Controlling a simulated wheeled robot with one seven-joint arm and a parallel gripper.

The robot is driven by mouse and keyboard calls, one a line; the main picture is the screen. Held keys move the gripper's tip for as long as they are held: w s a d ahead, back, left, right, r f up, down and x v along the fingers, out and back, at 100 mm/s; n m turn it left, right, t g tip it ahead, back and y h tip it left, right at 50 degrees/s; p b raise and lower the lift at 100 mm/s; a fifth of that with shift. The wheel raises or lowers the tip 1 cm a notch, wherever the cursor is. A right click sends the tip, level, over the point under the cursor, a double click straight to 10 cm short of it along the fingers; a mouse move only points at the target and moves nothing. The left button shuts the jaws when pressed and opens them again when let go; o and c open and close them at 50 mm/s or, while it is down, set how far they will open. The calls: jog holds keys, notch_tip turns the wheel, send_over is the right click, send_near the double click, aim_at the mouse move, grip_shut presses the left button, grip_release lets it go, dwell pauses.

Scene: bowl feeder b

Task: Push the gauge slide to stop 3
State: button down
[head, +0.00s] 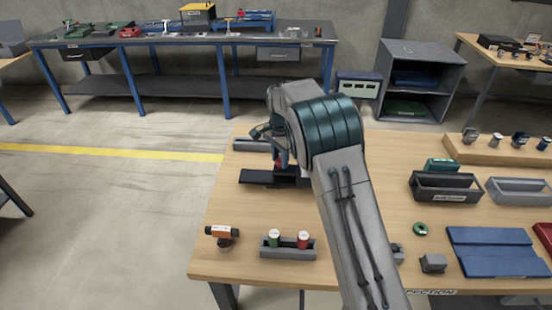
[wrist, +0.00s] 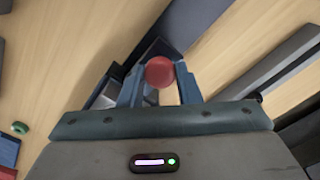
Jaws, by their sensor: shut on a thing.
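My gripper (wrist: 160,88) is shut on a round red knob (wrist: 158,71), which sits between its two blue fingers in the wrist view. In the head view the knob (head: 283,159) is mostly hidden by my gripper and arm. Below it is the gauge's dark flat rail (head: 258,178) on the wooden table, its left end sticking out past my gripper. In the wrist view a dark rail (wrist: 190,25) runs diagonally behind the fingers. The slide body under the knob is largely hidden. I cannot make out any stop numbers.
A grey bar (head: 252,145) lies just behind the rail. In front stand an orange-and-black device (head: 222,235) and a grey holder (head: 288,251) with a green-topped and a red-topped cylinder. Trays (head: 447,188) and a blue panel (head: 495,262) are to the right. Bare tabletop lies between rail and holder.

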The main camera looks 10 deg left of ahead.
jog(key=c, duration=1.1)
grip_release()
jog(key=shift+o, duration=0.2)
notch_tip(320, 180, up, 14)
jog(key=b, duration=0.1)
jog(key=shift+b, duration=0.35)
jog(key=shift+d, duration=0.1)
jog(key=s+d+r+n+t, duration=0.1)
jog(key=s+d+r+n, duration=0.15)
jog(key=s+d, duration=0.45)
jog(key=s+d+r+n+t, duration=0.1)
jog(key=s+d+r, duration=0.3)
jog(key=s+d, duration=0.25)
jog(key=s+d+f+n, duration=0.2)
jog(key=s+d+f, duration=0.1)
jog(key=s, duration=0.8)
jog(key=s+d+f+n+t, duration=0.1)
jog(key=s+d+f+n, duration=0.2)
jog(key=s, duration=0.8)
jog(key=shift+d+f+t, duration=0.3)
jog(key=shift+d+f, duration=0.3)
jog(key=shift+d, duration=0.55)
